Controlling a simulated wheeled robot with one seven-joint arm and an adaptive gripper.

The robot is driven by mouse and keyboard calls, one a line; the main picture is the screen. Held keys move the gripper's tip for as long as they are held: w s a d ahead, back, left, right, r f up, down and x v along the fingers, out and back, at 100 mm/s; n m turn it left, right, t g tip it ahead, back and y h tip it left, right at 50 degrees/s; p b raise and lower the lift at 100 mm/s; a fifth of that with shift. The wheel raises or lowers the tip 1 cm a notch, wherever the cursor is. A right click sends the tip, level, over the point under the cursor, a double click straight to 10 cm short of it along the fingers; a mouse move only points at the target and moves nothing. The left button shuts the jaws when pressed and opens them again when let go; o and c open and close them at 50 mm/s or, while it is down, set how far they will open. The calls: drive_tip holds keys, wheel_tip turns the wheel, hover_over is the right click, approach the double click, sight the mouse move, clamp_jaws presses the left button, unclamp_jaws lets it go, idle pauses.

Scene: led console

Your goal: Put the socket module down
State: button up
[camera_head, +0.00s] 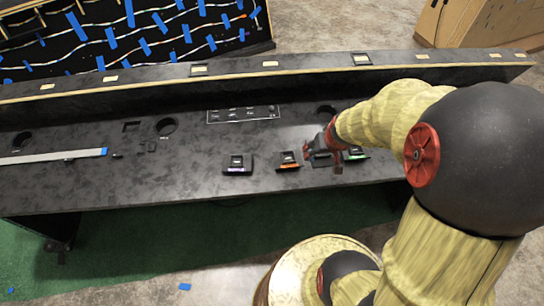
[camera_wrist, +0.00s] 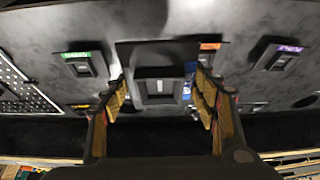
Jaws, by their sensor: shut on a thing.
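The socket module (camera_wrist: 157,88) is a dark block with a raised square frame and a lighter slot. It sits between the fingers of my gripper (camera_wrist: 161,100) in the wrist view, and the gripper is shut on it. A blue label shows beside it near the right finger. In the head view my gripper (camera_head: 322,150) is over the console desk (camera_head: 190,185), between an orange-labelled module (camera_head: 288,160) and a green-labelled module (camera_head: 355,153). The arm and fingers partly hide the held module there. I cannot tell whether it touches the desk.
A purple-labelled module (camera_head: 238,163) stands left of the orange one. A panel with small printing (camera_head: 243,114) and round holes (camera_head: 167,126) lie behind. A grey strip with a blue end (camera_head: 55,157) lies at the left. The desk's front left is clear.

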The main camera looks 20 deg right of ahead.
drive_tip(key=shift+s+r, duration=0.15)
drive_tip(key=shift+s, duration=0.25)
drive_tip(key=shift+d, duration=0.1)
drive_tip(key=w+d+f+b, duration=0.1)
drive_tip(key=w+d+f, duration=0.1)
drive_tip(key=w+f, duration=0.1)
drive_tip(key=w+d+f+b, duration=0.1)
drive_tip(key=w+d+f, duration=0.1)
drive_tip(key=w, duration=0.3)
drive_tip(key=w+d+f+b, duration=0.1)
drive_tip(key=w+f+b, duration=0.1)
drive_tip(key=w+f, duration=0.2)
drive_tip(key=shift+d+f, duration=0.25)
drive_tip(key=shift+d, duration=0.15)
drive_tip(key=shift+w+f, duration=0.1)
drive_tip(key=shift+f, duration=0.1)
drive_tip(key=shift+w+d+f+b, duration=0.1)
drive_tip(key=shift+f+b, duration=0.9)
drive_tip(key=shift+f, duration=0.55)
drive_tip(key=shift+f+b, duration=0.25)
drive_tip(key=shift+b, duration=0.05)
drive_tip(key=o, duration=1)
drive_tip(key=shift+c, duration=0.2)
